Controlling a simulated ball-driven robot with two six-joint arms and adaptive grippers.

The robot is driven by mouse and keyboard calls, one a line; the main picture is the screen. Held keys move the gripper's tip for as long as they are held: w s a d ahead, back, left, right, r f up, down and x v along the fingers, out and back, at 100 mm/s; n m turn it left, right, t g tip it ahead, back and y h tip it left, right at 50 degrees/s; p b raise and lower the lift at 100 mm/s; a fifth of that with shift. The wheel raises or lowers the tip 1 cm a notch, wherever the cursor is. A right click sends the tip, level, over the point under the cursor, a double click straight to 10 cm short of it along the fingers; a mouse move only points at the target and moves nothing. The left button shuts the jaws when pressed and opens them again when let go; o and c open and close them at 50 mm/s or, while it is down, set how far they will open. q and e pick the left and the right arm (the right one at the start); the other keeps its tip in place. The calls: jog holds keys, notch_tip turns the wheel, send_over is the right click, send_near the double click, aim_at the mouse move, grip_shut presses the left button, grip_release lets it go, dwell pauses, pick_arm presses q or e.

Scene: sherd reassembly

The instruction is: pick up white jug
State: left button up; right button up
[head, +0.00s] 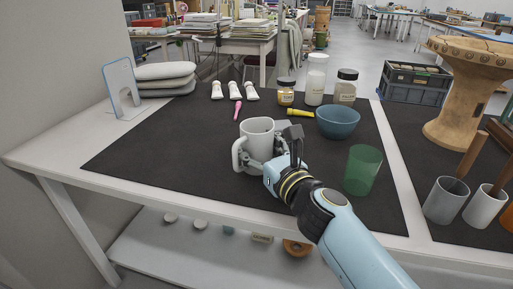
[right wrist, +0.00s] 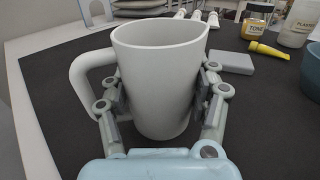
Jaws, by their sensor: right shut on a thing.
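The white jug (head: 258,138) is upright near the middle of the dark mat, its handle toward the left in the head view. My right gripper (head: 268,160) has its fingers on both sides of the jug's body and is shut on it. In the right wrist view the jug (right wrist: 160,75) fills the middle, with the gripper (right wrist: 163,100) pressing on its left and right sides. I cannot tell whether its base touches the mat. My left gripper is in neither view.
A green cup (head: 363,170) stands right of my right arm. White tubes (head: 235,90) and a pink tool (head: 238,110) lie further back. The mat (head: 150,150) is clear on the left.

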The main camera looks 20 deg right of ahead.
aim_at(260, 126)
jog(key=shift+r+p, duration=1.8)
jog(key=shift+r, duration=0.35)
jog(key=shift+d+r, duration=0.25)
jog(key=shift+r, duration=0.05)
jog(key=s+d+r+p, duration=0.3)
jog(key=d+r, duration=0.3)
jog(key=d, duration=0.4)
jog(key=shift+s+d+p, duration=0.2)
jog(key=shift+d+p, duration=0.1)
jog(key=shift+p, duration=0.45)
jog(key=shift+r, duration=0.1)
